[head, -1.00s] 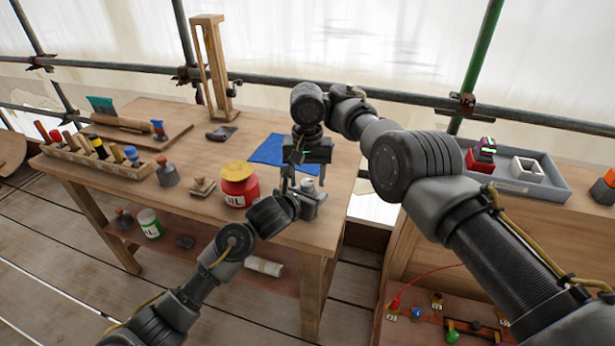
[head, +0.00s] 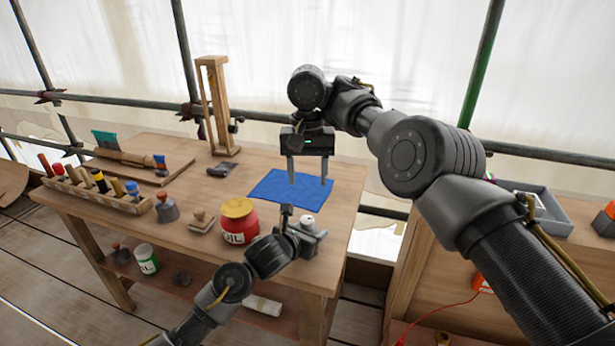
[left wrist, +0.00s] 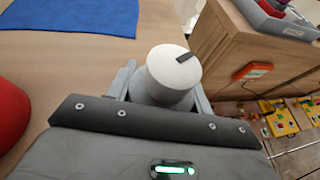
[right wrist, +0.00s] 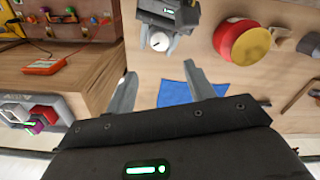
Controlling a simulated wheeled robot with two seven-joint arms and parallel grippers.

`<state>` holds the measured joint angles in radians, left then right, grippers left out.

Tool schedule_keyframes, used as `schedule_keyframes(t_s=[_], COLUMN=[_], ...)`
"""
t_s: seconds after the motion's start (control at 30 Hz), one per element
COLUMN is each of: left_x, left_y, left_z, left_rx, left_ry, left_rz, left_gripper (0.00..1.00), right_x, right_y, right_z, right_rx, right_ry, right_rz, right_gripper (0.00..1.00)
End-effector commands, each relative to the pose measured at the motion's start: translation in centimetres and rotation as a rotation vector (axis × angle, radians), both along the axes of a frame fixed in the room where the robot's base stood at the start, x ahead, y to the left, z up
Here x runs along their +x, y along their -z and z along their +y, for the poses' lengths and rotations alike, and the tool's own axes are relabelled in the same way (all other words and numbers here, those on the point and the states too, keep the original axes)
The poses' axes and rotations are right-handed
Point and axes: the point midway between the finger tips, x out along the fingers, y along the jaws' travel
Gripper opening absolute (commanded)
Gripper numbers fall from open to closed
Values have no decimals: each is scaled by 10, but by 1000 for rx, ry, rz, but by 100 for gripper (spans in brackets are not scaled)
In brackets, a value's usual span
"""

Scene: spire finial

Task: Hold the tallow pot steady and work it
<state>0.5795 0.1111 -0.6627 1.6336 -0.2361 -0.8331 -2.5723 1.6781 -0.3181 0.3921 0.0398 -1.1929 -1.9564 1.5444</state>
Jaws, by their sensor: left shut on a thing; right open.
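The tallow pot (head: 308,219) is a small pale pot on the workbench near its front right corner. Its round white lid with a short dark mark shows in the left wrist view (left wrist: 174,66) and in the right wrist view (right wrist: 159,41). My left gripper (head: 305,229) is shut around the pot's body, one finger on each side, and the pot looks upright. My right gripper (head: 310,181) is open and empty, fingers pointing down, beyond the pot in front of the blue cloth. In the right wrist view, nothing is between its fingers (right wrist: 158,74).
A red jar with a yellow lid (head: 238,220) stands left of the pot. A blue cloth (head: 275,187) lies behind. A stamp (head: 202,220), a weight (head: 166,207) and a tool rack (head: 105,192) are further left. A gap separates the bench from the right-hand one with a grey tray (head: 548,215).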

Motion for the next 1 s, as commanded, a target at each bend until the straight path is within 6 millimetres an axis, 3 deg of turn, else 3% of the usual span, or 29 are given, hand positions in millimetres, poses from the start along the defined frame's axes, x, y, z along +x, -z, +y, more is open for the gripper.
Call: schedule_keyframes(t_s=[0.17,0.6,0.83,1.0], left_x=[0,0,0,0], left_y=[0,0,0,0], left_z=[0,0,0,0], left_rx=[0,0,0,0], left_ry=[0,0,0,0], left_rz=[0,0,0,0], left_gripper=[25,25,25,25], right_x=[-2,-4,-4,-4], right_y=[2,3,7,29], right_z=[2,1,1,0], right_rx=[10,2,-1,-2], right_ry=[21,493,525,524], right_rz=[6,1,1,2], right_gripper=[53,53,53,53])
